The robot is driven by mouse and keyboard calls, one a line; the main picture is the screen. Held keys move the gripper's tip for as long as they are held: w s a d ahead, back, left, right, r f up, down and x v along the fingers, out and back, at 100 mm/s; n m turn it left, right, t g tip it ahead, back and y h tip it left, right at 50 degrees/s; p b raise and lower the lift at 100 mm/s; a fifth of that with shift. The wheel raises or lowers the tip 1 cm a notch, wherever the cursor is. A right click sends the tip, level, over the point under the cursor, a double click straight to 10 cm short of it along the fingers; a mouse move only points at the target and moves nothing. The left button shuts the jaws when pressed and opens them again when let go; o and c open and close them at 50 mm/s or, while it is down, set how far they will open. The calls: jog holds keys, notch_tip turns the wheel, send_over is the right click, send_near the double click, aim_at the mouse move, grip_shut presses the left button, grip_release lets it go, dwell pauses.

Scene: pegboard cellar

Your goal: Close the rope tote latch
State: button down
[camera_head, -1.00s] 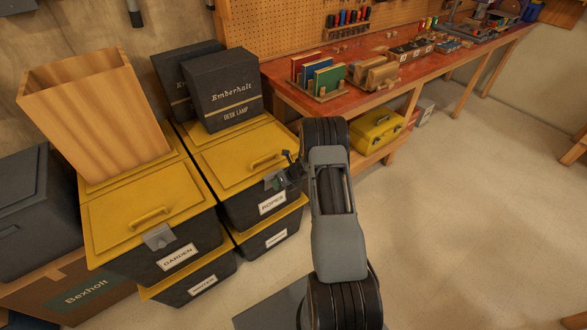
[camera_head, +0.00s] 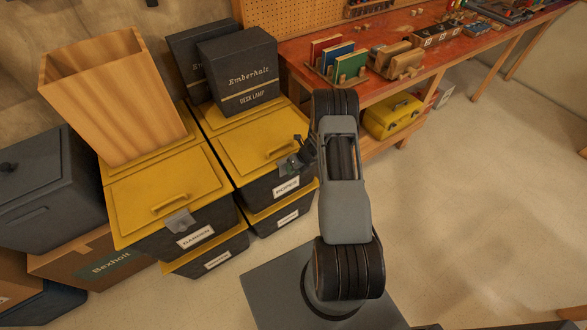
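The rope tote is a dark bin with a yellow lid (camera_head: 240,143) and a white label reading "ROPES" (camera_head: 286,188). It stands on another tote, left of my arm. Its grey latch (camera_head: 284,168) is at the front edge of the lid, above the label, partly hidden by my gripper. My gripper (camera_head: 294,161) is small and dark here, right at the latch. I cannot tell whether it touches the latch or whether its fingers are apart. The latch's exact angle is unclear.
A "GARDEN" tote (camera_head: 160,200) with its own grey latch stands to the left. A black Emberhalt lamp box (camera_head: 237,75) and a wooden bin (camera_head: 115,100) rest on the totes. A red-topped bench (camera_head: 390,80) is behind. The floor (camera_head: 470,200) at right is clear.

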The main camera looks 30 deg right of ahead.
jog(key=c, duration=1.1)
grip_release()
jog(key=shift+w+a, duration=0.1)
jog(key=shift+a, duration=0.1)
jog(key=shift+o, duration=1.1)
jog(key=shift+d, duration=0.2)
jog(key=v, duration=1.3)
jog(key=shift+s+r+b, duration=0.2)
jog(key=shift+r+b, duration=0.1)
jog(key=shift+r, duration=0.05)
jog(key=shift+d, duration=0.15)
